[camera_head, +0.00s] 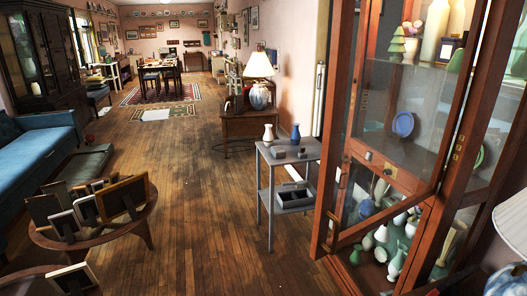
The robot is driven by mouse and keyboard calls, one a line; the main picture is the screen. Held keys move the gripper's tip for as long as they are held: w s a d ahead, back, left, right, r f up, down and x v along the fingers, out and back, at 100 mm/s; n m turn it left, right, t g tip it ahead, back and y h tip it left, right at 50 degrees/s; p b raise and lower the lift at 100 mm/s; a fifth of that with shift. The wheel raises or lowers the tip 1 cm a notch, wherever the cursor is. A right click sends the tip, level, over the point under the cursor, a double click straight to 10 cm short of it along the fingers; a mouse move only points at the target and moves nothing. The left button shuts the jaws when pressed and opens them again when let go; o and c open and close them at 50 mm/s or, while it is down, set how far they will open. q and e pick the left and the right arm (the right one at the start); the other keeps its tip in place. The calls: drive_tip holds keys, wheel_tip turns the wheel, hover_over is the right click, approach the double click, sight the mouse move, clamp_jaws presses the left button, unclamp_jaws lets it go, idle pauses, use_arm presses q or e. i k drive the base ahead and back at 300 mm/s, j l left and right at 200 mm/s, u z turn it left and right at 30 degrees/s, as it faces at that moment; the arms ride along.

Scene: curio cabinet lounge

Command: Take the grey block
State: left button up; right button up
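A grey side table (263,159) stands right of the middle, left of the tall wooden cabinet. A small grey block (278,152) lies on its top, in front of the vases. Another small grey object (302,154) lies to its right; it is too small to tell its exact shape. A pale vase (268,133) and a blue vase (295,135) stand upright behind them. Neither of my grippers is in view.
A glass-fronted cabinet (384,170) full of vases fills the right side. A round table (140,220) with several picture frames stands at the left, near a blue sofa (35,145). The wooden floor (195,215) between is clear.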

sight(278, 153)
drive_tip(key=i+j+u, duration=0.2)
drive_tip(key=i+u, duration=0.2)
drive_tip(key=i+j+u, duration=0.15)
drive_tip(key=i+u, duration=0.25)
drive_tip(key=i+z, duration=0.45)
drive_tip(key=i+j+z, duration=0.15)
drive_tip(key=i+z, duration=0.25)
drive_tip(key=i, duration=0.1)
